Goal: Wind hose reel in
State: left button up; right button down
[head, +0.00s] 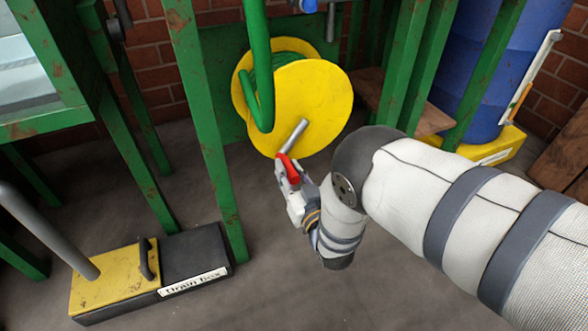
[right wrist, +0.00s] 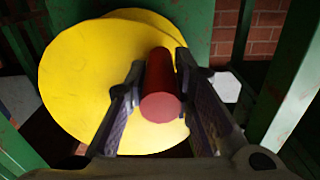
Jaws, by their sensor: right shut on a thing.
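The yellow hose reel (head: 310,95) is mounted on a green panel at the back, with green hose (head: 262,60) on it and running up. A grey crank arm (head: 294,134) crosses its face and ends in a red handle (head: 289,168) at the lower edge. My right gripper (head: 286,178) is shut on the red handle. In the right wrist view, the red handle (right wrist: 161,100) sits between both fingers, pointing at the camera, with the yellow reel (right wrist: 85,85) behind it. My left gripper is not in view.
Green posts (head: 205,130) stand left of the reel, and more posts (head: 403,70) stand right. A black and yellow drain box (head: 195,268) lies on the floor at lower left. A blue barrel (head: 485,75) stands at right on a yellow base. The floor below the reel is clear.

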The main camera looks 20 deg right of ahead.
pick_arm(q)
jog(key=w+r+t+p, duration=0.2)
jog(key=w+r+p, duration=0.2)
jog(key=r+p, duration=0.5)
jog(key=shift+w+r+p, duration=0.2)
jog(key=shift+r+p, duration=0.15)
jog(key=shift+p, duration=1.25)
pick_arm(e)
notch_tip(320, 180, up, 17)
jog(key=m, duration=1.8)
jog(key=shift+a+r+m, duration=0.2)
jog(key=shift+a+m, duration=0.15)
jog(key=shift+m, duration=0.05)
jog(key=shift+w+r, duration=0.1)
jog(key=c, duration=1.4)
grip_release()
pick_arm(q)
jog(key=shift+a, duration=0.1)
pick_arm(e)
jog(key=shift+o, duration=0.2)
